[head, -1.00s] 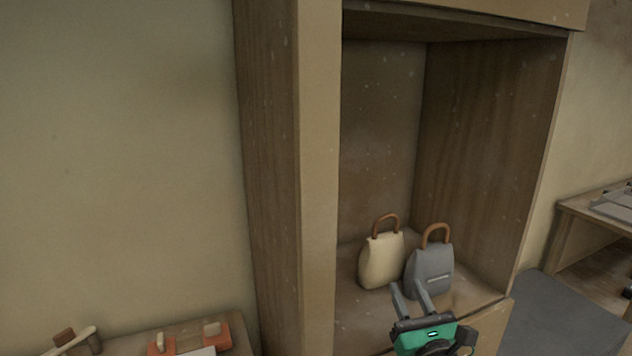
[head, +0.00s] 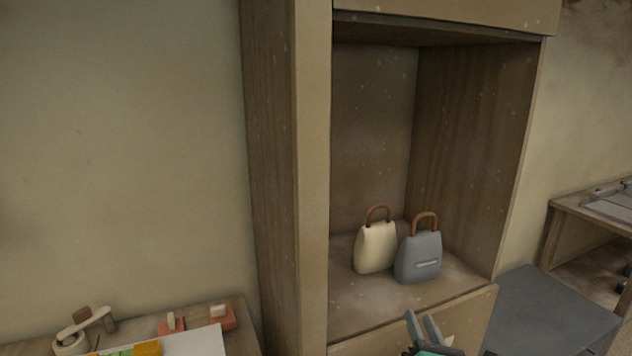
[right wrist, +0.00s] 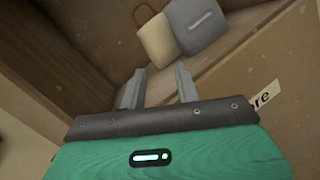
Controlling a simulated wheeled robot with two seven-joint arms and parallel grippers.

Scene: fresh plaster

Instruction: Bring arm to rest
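My right gripper (head: 423,327) is at the bottom of the head view, in front of the lower edge of an open wooden cabinet. In the right wrist view its two grey fingers (right wrist: 158,84) are apart with nothing between them. A cream bag (head: 375,248) and a grey bag (head: 418,259), each with a brown handle, stand upright side by side on the cabinet shelf (head: 350,312). They also show at the top of the right wrist view, beyond the fingers and apart from them. My left gripper is in neither view.
A table (head: 241,318) at the lower left bears a tape dispenser-like item (head: 85,330), orange blocks (head: 221,318) and a white sheet (head: 205,343). A dark grey box-like surface (head: 550,308) and another desk (head: 580,215) stand right of the cabinet. A panel with a lettered label (right wrist: 264,101) lies below the shelf.

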